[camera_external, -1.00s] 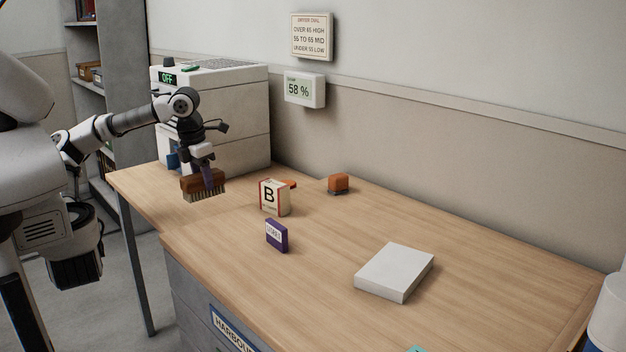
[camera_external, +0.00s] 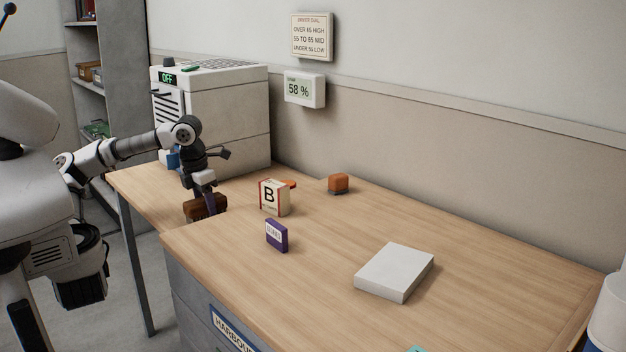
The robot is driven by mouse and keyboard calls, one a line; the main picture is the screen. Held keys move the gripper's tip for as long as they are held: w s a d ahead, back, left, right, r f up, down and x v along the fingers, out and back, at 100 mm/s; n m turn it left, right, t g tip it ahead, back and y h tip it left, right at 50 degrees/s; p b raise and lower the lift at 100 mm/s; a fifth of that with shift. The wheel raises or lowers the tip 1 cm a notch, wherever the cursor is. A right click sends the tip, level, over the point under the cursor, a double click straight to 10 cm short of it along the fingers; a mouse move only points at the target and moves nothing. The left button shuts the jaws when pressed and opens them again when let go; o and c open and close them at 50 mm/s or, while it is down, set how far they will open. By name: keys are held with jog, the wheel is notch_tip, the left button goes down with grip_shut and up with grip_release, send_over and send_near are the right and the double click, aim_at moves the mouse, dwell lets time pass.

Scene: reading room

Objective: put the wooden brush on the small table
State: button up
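The wooden brush (camera_external: 193,208) has a reddish-brown block. It is low at the near right part of the small table (camera_external: 138,187), the light wood top on the left. My gripper (camera_external: 209,197) points down and is shut on the brush from above. The brush's bristles and underside are hidden behind the edge of the larger desk (camera_external: 330,240), so I cannot tell whether it touches the small table.
A white machine (camera_external: 225,110) stands at the back, behind my arm. On the larger desk are a box marked B (camera_external: 274,197), a purple box (camera_external: 277,236), an orange-brown block (camera_external: 338,183) and a white slab (camera_external: 395,272). The small table's left part is clear.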

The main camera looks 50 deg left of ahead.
aim_at(199, 200)
jog(key=o, duration=0.3)
jog(key=shift+o, duration=0.2)
jog(key=shift+r, duration=0.1)
notch_tip(199, 200, up, 12)
jog(key=s+p, duration=0.1)
jog(key=p, duration=0.7)
jog(key=shift+s+p, duration=0.35)
jog(key=shift+s, duration=0.05)
